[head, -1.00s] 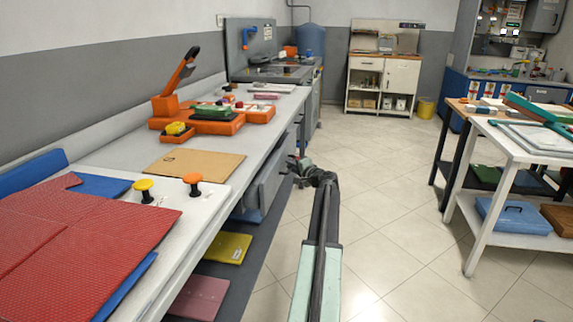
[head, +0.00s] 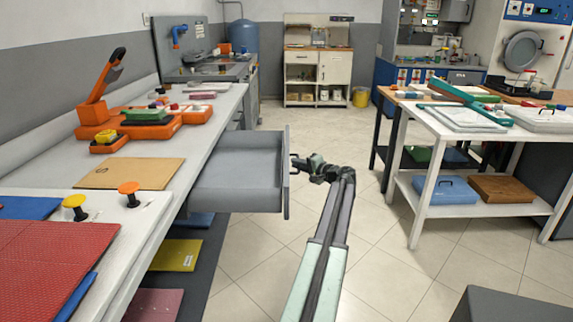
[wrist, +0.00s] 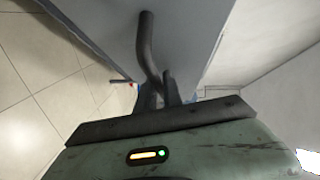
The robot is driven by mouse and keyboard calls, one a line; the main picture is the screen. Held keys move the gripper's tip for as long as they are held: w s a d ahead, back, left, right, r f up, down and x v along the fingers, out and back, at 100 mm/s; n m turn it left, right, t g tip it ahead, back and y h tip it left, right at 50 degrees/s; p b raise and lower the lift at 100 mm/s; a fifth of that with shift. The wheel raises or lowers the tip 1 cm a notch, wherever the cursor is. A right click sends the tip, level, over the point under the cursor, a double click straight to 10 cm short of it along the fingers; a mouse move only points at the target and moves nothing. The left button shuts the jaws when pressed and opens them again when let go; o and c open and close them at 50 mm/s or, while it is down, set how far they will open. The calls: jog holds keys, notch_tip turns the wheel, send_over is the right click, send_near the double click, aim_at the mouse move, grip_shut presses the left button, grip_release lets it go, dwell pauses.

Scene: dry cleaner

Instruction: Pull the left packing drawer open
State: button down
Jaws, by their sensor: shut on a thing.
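The left packing drawer (head: 235,196) is a grey, empty drawer pulled well out from under the long bench on the left. Its front panel (head: 287,170) faces right, toward my arm. My gripper (head: 298,163) is at the outer side of that panel, at handle height, shut on the drawer handle. In the wrist view my gripper (wrist: 158,95) is at the dark curved handle (wrist: 146,38), with the grey drawer front behind it. The exact contact between fingers and handle is small and partly hidden.
A white table (head: 470,125) with shelves stands at right. Open tiled floor (head: 350,130) lies between. A dark grey block (head: 510,305) is at bottom right.

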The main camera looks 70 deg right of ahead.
jog(key=shift+s+d+r, duration=0.1)
jog(key=shift+s+d, duration=0.1)
jog(key=shift+d, duration=0.05)
jog(key=c, duration=1.8)
grip_release()
jog(key=shift+o, duration=0.2)
jog(key=shift+a, duration=0.1)
jog(key=shift+s, duration=0.1)
jog(key=p+v, duration=0.1)
jog(key=v, duration=0.6)
jog(key=shift+s+a, duration=0.15)
jog(key=shift+s, duration=0.15)
